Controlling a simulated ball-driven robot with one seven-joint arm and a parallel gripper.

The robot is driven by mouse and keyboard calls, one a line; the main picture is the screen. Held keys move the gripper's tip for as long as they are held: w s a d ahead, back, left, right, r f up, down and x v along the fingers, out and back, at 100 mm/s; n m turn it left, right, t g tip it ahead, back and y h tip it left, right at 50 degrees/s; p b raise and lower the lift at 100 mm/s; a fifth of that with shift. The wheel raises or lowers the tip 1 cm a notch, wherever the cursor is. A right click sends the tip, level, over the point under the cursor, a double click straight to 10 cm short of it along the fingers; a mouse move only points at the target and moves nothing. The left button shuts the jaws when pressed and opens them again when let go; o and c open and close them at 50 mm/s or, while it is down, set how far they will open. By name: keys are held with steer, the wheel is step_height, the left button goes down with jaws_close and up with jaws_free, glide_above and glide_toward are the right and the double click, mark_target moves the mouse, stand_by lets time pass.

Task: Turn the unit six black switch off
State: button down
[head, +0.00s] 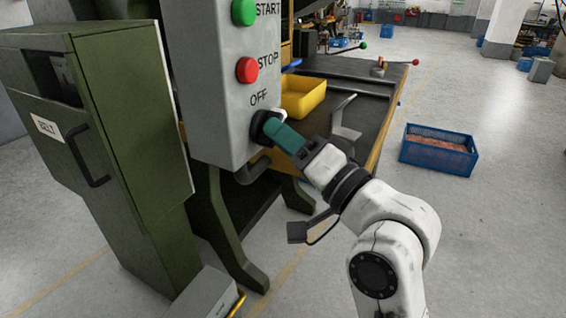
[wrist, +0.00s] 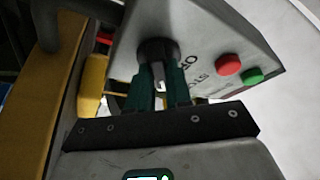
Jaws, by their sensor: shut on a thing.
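The black switch (head: 265,124) sits on the lower front of a grey control box (head: 212,90), just under the word OFF. In the wrist view the black switch (wrist: 158,52) is between the tips of two teal fingers. My gripper (head: 276,130) is shut on the switch, its fingers covering part of the knob. In the wrist view my gripper (wrist: 160,75) reaches up to the box face. How far the knob is turned is hard to tell.
Above the switch are a red STOP button (head: 247,69) and a green START button (head: 244,11). A green cabinet (head: 130,120) stands left. A yellow bin (head: 302,97) sits on the bench behind. A blue crate (head: 438,152) is on the open floor at right.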

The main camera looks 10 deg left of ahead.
steer(key=n+g+y+b, duration=0.1)
steer(key=n+b, duration=0.3)
steer(key=b, duration=0.2)
steer(key=n+g+y+b, duration=0.2)
steer(key=n+b, duration=0.3)
steer(key=b, duration=0.1)
steer(key=n+g+y+b, duration=0.1)
steer(key=n+g+b, duration=0.1)
steer(key=n+b, duration=0.2)
steer(key=shift+w+d+f+n+y+b, duration=0.1)
steer(key=shift+w+f+n+y+b, duration=0.25)
steer(key=shift+b, duration=0.55)
steer(key=shift+n, duration=0.25)
steer(key=c, duration=1)
jaws_free()
steer(key=shift+r, duration=0.15)
steer(key=shift+c, duration=0.2)
steer(key=v, duration=1.1)
steer(key=shift+w, duration=0.1)
